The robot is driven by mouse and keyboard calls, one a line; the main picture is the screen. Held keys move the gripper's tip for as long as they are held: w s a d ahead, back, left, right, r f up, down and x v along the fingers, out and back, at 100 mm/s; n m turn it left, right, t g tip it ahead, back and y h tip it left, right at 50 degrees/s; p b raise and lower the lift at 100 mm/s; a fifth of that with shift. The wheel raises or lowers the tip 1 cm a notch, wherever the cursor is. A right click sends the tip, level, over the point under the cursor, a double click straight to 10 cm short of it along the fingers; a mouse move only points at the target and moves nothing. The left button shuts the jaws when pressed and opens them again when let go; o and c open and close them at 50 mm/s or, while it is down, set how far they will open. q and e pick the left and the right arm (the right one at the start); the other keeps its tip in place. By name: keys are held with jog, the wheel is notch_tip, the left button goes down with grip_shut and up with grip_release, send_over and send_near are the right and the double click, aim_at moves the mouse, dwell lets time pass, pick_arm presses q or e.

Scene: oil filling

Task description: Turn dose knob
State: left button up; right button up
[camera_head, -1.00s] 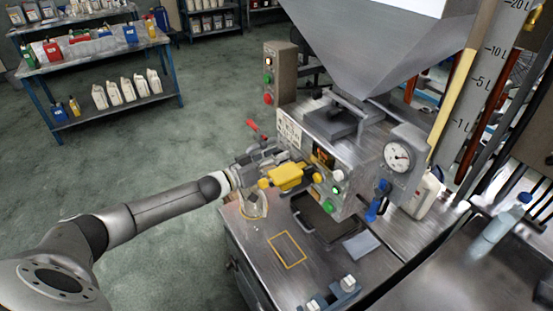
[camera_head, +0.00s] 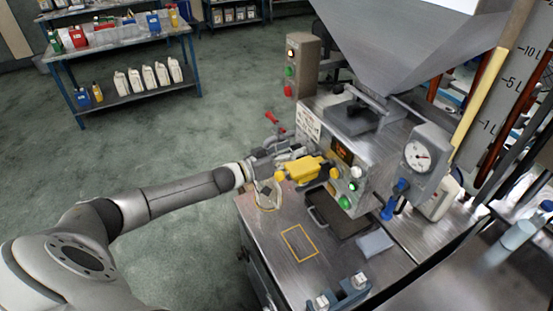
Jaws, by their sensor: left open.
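The filling machine's control panel (camera_head: 319,133) faces my left gripper (camera_head: 325,170). It carries a small lit display (camera_head: 343,150), a white round button (camera_head: 355,172) and a green button (camera_head: 345,202). My left arm comes in from the left, and its gripper is open close in front of the panel. A yellow part (camera_head: 303,168) with rounded ends shows at the gripper; I cannot tell whether it belongs to it. I cannot single out the dose knob; the gripper may hide it. Contact with the panel cannot be told. My right gripper is not in view.
A steel hopper (camera_head: 395,45) hangs over the machine. A gauge (camera_head: 417,155) with blue valve handles stands right of the panel. The steel worktop (camera_head: 275,225) bears a yellow outlined rectangle, a dark tray and a grey cloth (camera_head: 375,243). A bottle shelf (camera_head: 125,95) stands far left.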

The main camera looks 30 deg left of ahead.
pick_arm(q)
jog(key=v, duration=1.1)
jog(key=shift+s, duration=0.2)
jog(key=shift+a, duration=0.1)
